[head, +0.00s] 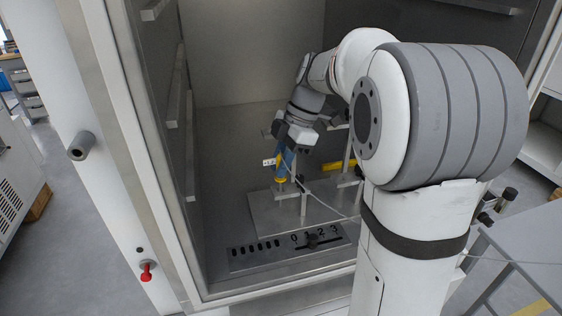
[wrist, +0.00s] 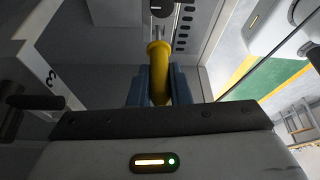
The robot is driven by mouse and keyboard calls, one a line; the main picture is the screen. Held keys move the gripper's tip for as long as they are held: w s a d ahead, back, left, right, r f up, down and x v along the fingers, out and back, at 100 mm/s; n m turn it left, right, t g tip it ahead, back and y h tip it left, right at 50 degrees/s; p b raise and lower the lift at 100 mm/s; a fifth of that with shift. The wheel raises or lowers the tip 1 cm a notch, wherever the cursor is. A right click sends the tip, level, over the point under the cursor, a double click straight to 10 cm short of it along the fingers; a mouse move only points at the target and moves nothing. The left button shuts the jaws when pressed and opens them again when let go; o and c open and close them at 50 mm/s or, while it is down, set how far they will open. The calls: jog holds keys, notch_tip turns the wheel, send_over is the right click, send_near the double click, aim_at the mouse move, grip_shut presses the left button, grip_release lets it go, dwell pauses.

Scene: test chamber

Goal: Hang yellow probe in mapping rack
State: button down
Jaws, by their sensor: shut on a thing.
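My gripper (head: 285,158) is inside the chamber with its blue fingers shut on the yellow probe (head: 280,180). In the wrist view, the yellow probe (wrist: 159,72) stands between the blue fingers (wrist: 158,88), its rounded end and a thin metal stem pointing away from me. The mapping rack appears to be the metal posts (head: 303,200) on a grey plate (head: 262,215). The probe is right beside the left posts; I cannot tell whether it touches them. My arm hides the rack's right part.
A second yellow piece (head: 333,166) lies to the right, partly hidden. A slotted panel marked 0 to 3 (head: 290,247) lies at the chamber's front edge. The chamber's left wall (head: 178,150) is close. A thin cable runs from the rack area to the right.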

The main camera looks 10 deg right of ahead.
jog(key=shift+f+b, duration=0.65)
jog(key=shift+f, duration=0.15)
jog(key=c, duration=1.3)
grip_release()
jog(key=shift+o, duration=0.2)
jog(key=shift+r, duration=0.15)
jog(key=v, duration=0.7)
jog(key=shift+r, duration=0.3)
jog(key=shift+d, duration=0.15)
